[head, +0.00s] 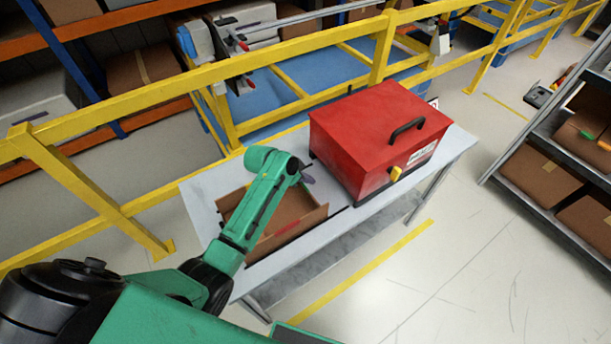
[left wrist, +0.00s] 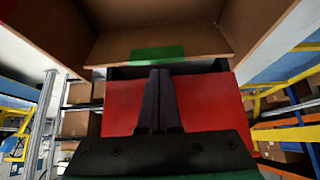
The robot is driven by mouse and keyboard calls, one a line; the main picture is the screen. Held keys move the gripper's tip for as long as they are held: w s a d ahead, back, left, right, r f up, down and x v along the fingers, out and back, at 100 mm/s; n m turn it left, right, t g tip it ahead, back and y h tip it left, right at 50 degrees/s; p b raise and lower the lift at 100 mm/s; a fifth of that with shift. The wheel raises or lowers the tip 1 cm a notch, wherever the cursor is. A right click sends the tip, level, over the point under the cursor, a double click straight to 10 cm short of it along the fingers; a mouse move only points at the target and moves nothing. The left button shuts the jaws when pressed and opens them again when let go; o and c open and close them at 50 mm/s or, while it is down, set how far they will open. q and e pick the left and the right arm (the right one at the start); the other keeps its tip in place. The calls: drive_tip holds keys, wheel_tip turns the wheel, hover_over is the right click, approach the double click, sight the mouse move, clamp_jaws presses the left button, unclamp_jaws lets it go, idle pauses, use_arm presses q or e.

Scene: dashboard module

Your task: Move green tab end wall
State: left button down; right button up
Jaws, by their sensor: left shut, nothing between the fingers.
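A brown cardboard box (head: 262,238) lies open on the light table, left of the red box. In the left wrist view, its end wall (left wrist: 108,46) carries a green tab (left wrist: 158,54) at the edge. The green tab does not show in the head view, where my arm covers part of the carton. My left gripper (head: 307,177) is at the carton's right end, between it and the red box. Its fingers (left wrist: 156,73) are shut and empty, with tips close to the green tab. I cannot tell if they touch it. My right gripper is not in view.
A red box (head: 365,135) with a black handle and yellow latch stands on the table (head: 205,208), close to my left gripper. A yellow railing (head: 290,48) runs behind the table. Shelving stands at the right.

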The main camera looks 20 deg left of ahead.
use_arm(q)
drive_tip(key=shift+s+a+r, duration=0.1)
drive_tip(key=shift+s+a, duration=0.25)
drive_tip(key=shift+s, duration=0.1)
drive_tip(key=shift+s+a, duration=0.15)
drive_tip(key=shift+w+f, duration=0.2)
drive_tip(key=shift+f, duration=0.05)
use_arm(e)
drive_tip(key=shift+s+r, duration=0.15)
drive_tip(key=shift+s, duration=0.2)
